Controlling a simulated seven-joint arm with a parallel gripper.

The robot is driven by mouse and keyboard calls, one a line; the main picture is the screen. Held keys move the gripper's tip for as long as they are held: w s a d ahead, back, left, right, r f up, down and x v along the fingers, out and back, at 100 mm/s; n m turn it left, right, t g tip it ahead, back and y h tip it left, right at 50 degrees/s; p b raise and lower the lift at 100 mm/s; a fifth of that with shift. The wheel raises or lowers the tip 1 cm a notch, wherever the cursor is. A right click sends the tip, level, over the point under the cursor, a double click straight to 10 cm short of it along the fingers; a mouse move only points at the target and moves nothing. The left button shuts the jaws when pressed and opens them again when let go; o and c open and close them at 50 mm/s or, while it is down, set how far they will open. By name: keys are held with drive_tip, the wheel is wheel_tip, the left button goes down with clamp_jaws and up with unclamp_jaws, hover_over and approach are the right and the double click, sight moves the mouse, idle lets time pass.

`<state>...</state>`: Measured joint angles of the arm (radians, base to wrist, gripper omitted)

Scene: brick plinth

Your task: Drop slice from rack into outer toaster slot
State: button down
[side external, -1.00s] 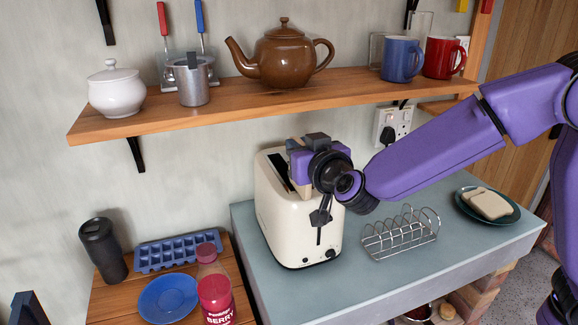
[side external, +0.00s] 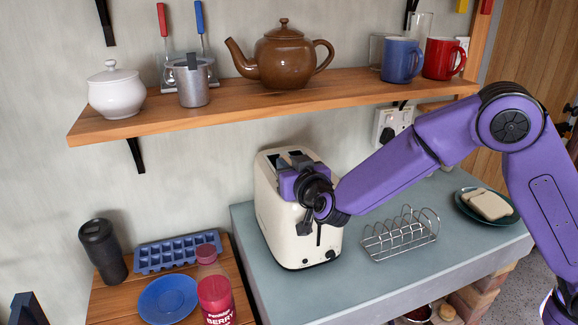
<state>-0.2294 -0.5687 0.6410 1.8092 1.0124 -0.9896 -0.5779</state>
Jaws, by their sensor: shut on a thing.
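The cream toaster (side external: 281,227) stands on the grey-blue top of the plinth, with a dark slot showing in its top. My purple gripper (side external: 290,160) is over the toaster's top, right at the slots, with its fingers pointing away from the camera. The slice is not clearly visible; my gripper and wrist cover that spot, so I cannot tell how deep it sits in a slot. The wire toast rack (side external: 400,236) stands right of the toaster and looks empty.
A green plate (side external: 511,215) with bread slices (side external: 488,204) lies at the right end of the plinth. A wooden shelf (side external: 240,104) with a teapot, mugs and pots hangs above. A berry bottle (side external: 215,295), blue plate (side external: 168,300), ice tray and black tumbler stand on the lower left table.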

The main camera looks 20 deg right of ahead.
drive_tip(key=shift+f, duration=0.15)
drive_tip(key=c, duration=1.1)
unclamp_jaws()
drive_tip(key=shift+s+r, duration=0.2)
drive_tip(key=shift+s, duration=0.05)
drive_tip(key=s, duration=0.3)
drive_tip(key=s+r, duration=0.1)
drive_tip(key=s, duration=0.7)
drive_tip(key=shift+s+r, duration=0.25)
drive_tip(key=shift+r, duration=0.05)
